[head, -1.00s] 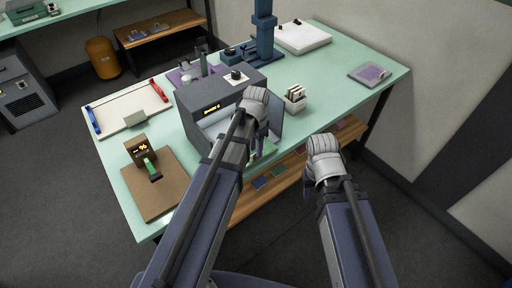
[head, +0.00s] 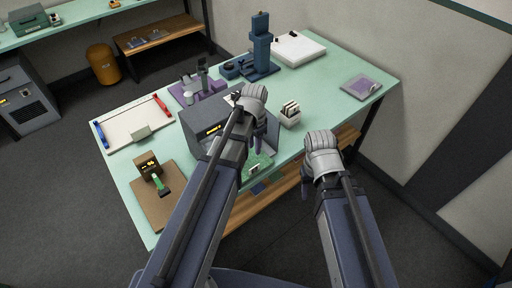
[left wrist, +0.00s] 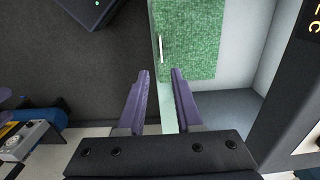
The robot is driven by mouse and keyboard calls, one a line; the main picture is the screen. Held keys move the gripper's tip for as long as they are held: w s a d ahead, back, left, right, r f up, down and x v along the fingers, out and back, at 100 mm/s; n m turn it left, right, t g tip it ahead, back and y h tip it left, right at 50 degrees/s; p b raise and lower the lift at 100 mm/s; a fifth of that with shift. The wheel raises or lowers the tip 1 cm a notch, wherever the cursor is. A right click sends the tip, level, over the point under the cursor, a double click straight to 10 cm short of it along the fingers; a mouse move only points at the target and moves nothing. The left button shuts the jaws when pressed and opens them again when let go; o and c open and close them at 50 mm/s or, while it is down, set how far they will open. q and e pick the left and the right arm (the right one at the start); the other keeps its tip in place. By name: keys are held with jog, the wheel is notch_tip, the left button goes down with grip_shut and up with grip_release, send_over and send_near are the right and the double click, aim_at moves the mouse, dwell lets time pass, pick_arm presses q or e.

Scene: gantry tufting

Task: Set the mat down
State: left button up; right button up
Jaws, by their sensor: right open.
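A green textured mat (head: 258,166) lies at the front of the grey box-shaped machine, near the table's front edge. In the left wrist view the mat (left wrist: 190,38) is flat, with a small white bar on it, partly over the pale grey floor of the machine's bay. My left gripper (head: 257,148) is above the mat in the head view. In the left wrist view its two purple fingers (left wrist: 158,75) are apart with nothing between them. My right gripper (head: 307,192) is open and empty, off the table's front edge.
The grey machine (head: 195,118) stands beside my left gripper. A white holder with cards (head: 290,116) is to its right. A brown board with a small device (head: 158,207) is at the left. A grey and purple tile (head: 362,87) lies at the right end; the table around it is clear.

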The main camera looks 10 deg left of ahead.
pick_arm(q)
jog(key=s+d+n+y, duration=0.1)
jog(key=s+d+n, duration=0.3)
jog(key=s+d, duration=0.5)
jog(key=s, duration=0.4)
jog(key=shift+s+d, duration=0.35)
